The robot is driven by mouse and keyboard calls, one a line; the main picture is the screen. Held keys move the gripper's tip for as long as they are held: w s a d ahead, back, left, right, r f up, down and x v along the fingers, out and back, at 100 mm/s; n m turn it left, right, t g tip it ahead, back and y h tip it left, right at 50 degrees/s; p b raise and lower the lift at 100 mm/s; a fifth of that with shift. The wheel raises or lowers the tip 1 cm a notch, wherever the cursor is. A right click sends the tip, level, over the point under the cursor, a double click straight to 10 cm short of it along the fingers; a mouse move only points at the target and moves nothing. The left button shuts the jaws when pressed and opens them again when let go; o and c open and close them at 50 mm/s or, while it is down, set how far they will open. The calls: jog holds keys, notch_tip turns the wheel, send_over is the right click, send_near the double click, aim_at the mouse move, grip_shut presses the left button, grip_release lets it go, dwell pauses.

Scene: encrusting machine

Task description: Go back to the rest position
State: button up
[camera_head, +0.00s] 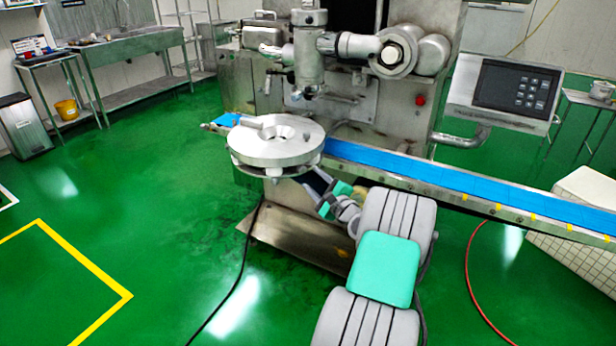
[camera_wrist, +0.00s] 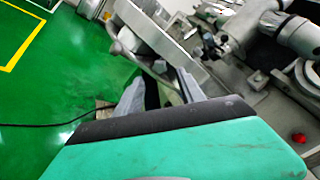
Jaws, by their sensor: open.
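My gripper (camera_head: 327,197) is at the front of the encrusting machine (camera_head: 352,110), just below and to the right of a round grey metal disc part (camera_head: 277,140). The disc sits at the near edge of the machine, by the blue conveyor belt (camera_head: 470,188). My gripper is open, and I see nothing held between its fingers. In the wrist view the fingers (camera_wrist: 158,92) reach toward the disc's underside (camera_wrist: 155,42). Whether they touch it I cannot tell.
The control panel (camera_head: 515,88) stands at the right, above the belt. A white tiled block (camera_head: 580,235) is below the belt's right end. A black cable (camera_head: 238,275) and a red hose (camera_head: 470,285) lie on the green floor.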

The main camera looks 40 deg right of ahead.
jog(key=s, duration=0.3)
jog(key=shift+a, duration=0.35)
jog(key=w+a+r+n+g+y+p, duration=0.1)
jog(key=w+a+n+g+y, duration=0.1)
jog(key=a+n, duration=0.5)
jog(key=w+a+r+n+g+y+p, duration=0.1)
jog(key=a+r+n+g+y+p, duration=0.15)
jog(key=a, duration=0.85)
jog(key=w+a+r+n+g+y+p, duration=0.1)
jog(key=w+a+n+g+y, duration=0.1)
jog(key=a+n, duration=0.5)
jog(key=s+a+r+n+g+h+p, duration=0.1)
jog(key=s+a+n+g, duration=0.3)
jog(key=s+a, duration=0.4)
jog(key=s+a+r+n+g+h+p, duration=0.2)
jog(key=s+a+n+g, duration=0.2)
jog(key=s, duration=1.1)
jog(key=a+n, duration=0.3)
jog(key=a, duration=0.1)
jog(key=shift+s+p, duration=0.2)
jog(key=shift+p, duration=0.15)
